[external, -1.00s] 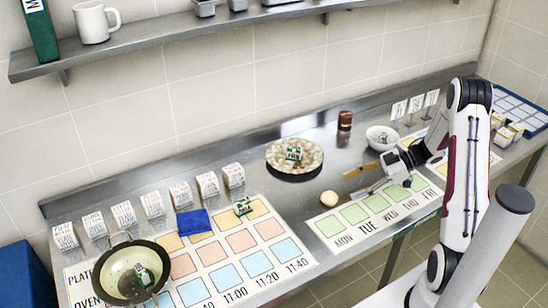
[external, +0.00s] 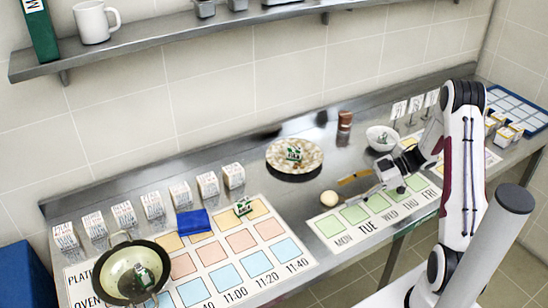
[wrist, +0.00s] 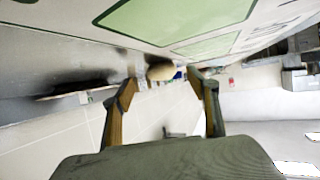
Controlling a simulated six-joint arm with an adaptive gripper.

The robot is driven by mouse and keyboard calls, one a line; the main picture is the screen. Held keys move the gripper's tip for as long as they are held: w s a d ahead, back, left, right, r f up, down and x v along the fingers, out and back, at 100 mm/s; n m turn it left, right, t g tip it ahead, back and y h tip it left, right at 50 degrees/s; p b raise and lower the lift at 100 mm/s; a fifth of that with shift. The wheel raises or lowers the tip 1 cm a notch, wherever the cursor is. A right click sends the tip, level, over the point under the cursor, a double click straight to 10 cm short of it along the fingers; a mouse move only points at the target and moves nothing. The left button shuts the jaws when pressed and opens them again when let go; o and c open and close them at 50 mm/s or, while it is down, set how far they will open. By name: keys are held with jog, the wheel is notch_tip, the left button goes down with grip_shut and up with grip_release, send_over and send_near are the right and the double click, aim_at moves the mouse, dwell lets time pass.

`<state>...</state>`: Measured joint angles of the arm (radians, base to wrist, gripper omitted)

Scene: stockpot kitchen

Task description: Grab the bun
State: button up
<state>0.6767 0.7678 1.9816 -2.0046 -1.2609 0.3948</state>
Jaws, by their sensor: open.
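The bun (external: 329,198) is a small, round, pale tan ball on the steel counter, at the left end of the green-squared day card. My gripper (external: 347,192) is low over the counter just to the right of the bun, with its fingers apart and pointing left toward it. In the wrist view the bun (wrist: 161,71) shows between and beyond the two open fingertips (wrist: 163,82). Nothing is held, and the bun appears apart from both fingers.
A speckled round plate (external: 280,166) with a small green-white item stands behind the bun. A white bowl (external: 382,139) and a brown jar (external: 345,122) are at the back. The day card (external: 334,225) lies below my gripper. A pan (external: 125,265) stands far left.

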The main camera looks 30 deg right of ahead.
aim_at(336, 195)
jog(key=shift+a, duration=0.1)
jog(key=shift+r+x, duration=0.15)
jog(key=shift+x, duration=0.8)
jog(key=shift+r+x, duration=0.2)
jog(key=shift+x, duration=1.55)
jog(key=shift+r, duration=0.1)
jog(key=c, duration=1.1)
